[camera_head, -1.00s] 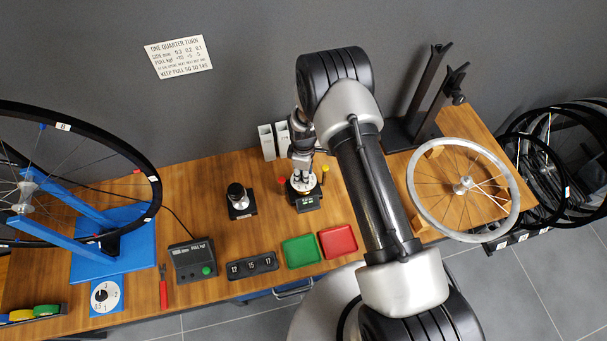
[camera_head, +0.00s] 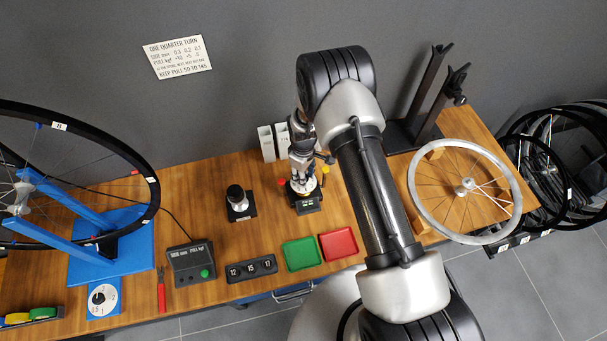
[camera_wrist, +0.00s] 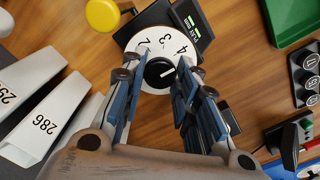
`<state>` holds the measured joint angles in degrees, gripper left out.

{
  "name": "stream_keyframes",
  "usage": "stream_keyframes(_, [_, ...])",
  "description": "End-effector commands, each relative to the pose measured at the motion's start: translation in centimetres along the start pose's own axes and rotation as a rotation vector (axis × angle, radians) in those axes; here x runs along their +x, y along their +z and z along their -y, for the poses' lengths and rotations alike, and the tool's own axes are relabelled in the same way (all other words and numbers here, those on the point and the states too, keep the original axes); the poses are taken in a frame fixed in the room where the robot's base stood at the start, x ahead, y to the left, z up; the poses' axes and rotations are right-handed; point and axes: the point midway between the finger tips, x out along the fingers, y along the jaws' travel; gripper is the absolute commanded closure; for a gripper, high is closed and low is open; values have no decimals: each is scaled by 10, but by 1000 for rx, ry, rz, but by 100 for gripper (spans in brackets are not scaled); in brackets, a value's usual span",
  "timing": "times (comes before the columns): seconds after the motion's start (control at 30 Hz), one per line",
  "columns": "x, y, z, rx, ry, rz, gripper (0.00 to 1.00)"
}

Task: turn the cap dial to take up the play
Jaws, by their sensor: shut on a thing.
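The cap dial (camera_wrist: 160,42) is a white disc with numerals 2, 3 and 4 showing and a black centre knob (camera_wrist: 160,73) with a white pointer line. It sits on a black unit with a small lit display (camera_wrist: 190,22). My gripper (camera_wrist: 162,68) reaches over the dial, one finger on either side of the knob, and is shut on it. The fingers cover part of the disc and its other numerals. In the head view my gripper (camera_head: 303,176) points down onto the dial unit (camera_head: 308,203); the contact is too small to make out there.
A yellow knob (camera_wrist: 103,15) stands close beside the dial. White numbered blocks (camera_wrist: 35,80) stand near my fingers. A black-topped post (camera_head: 238,198), a green tray (camera_head: 301,253) and a red tray (camera_head: 338,243) are nearby. A blue truing stand (camera_head: 115,250) holds a wheel at left.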

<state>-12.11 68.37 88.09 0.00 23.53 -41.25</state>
Motion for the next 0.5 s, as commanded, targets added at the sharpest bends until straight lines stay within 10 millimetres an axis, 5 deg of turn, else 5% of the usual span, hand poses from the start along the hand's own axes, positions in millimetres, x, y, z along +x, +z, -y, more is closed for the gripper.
stream_keyframes(0.1, [0,0,0,-1,0,1,96])
stream_keyframes(0.13, [0,0,0,-1,0,1,71])
stream_keyframes(0.5, [0,0,0,-2,0,0,51])
